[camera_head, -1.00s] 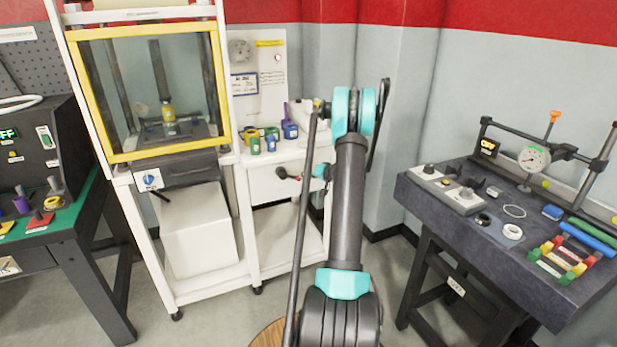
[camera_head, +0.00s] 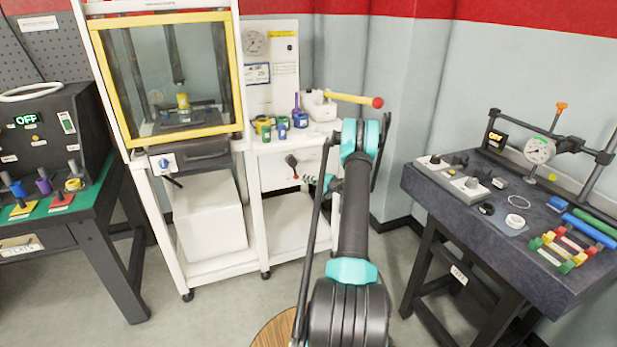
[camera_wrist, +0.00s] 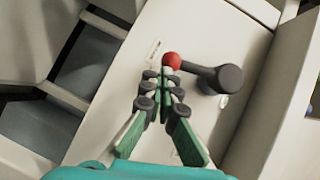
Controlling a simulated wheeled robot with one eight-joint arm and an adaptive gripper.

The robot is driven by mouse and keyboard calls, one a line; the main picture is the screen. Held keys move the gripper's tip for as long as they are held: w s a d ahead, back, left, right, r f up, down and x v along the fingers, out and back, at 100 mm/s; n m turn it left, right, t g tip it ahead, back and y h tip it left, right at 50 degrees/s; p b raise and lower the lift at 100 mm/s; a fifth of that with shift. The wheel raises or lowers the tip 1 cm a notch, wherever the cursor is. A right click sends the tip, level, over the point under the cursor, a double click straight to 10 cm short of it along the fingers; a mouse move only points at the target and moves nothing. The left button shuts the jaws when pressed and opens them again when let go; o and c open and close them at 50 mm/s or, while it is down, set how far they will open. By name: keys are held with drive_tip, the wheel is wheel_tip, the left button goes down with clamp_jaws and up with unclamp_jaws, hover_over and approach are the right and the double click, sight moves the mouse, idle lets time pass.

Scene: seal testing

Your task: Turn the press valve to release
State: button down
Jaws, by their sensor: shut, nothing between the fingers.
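The press valve (camera_head: 291,161) is a black lever with a red ball end on the front of the white cabinet. In the head view the lever points down and slightly right from its hub. In the wrist view the black hub (camera_wrist: 228,79) is at the right and the red ball (camera_wrist: 172,60) is at the left end of the lever. My gripper (camera_wrist: 170,74) is shut, with its fingertips right at the ball's lower edge; I cannot tell whether they touch. In the head view my gripper (camera_head: 306,180) is just right of the ball, partly hidden by my arm.
A yellow pump handle (camera_head: 345,97) with a red end stands above the cabinet, near my arm. Several coloured parts (camera_head: 282,131) stand on the cabinet top. The press (camera_head: 165,75) with a yellow-framed guard is left. A dark test bench (camera_head: 480,220) is right.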

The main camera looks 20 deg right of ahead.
drive_tip(key=shift+a+f, duration=0.4)
drive_tip(key=shift+a, duration=0.5)
